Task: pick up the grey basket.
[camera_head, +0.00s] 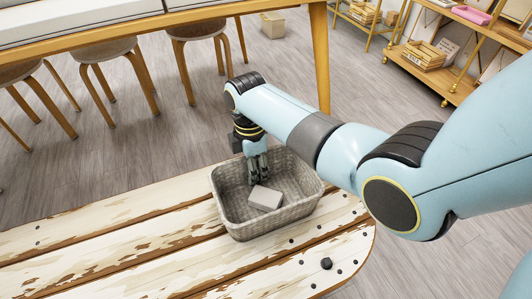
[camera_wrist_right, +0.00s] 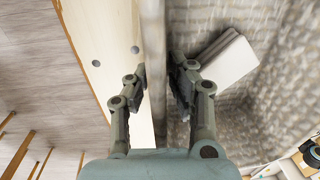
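The grey woven basket (camera_head: 272,222) stands upright on the wooden table and fills much of the right wrist view (camera_wrist_right: 225,100). A pale box-shaped block (camera_head: 265,198) lies inside it. My right gripper (camera_head: 258,168) is lowered at the basket's far wall. In the right wrist view the gripper (camera_wrist_right: 158,82) has one finger on each side of the wall's rim, the right one inside the basket. Gaps show between fingers and wall, mostly toward the finger bases; contact at the tips is unclear. My left gripper is in neither view.
The table (camera_head: 120,240) has worn white planks and bare room left of the basket. Stools (camera_head: 107,50) stand beyond, under another table. A shelf (camera_head: 440,70) is at the back right.

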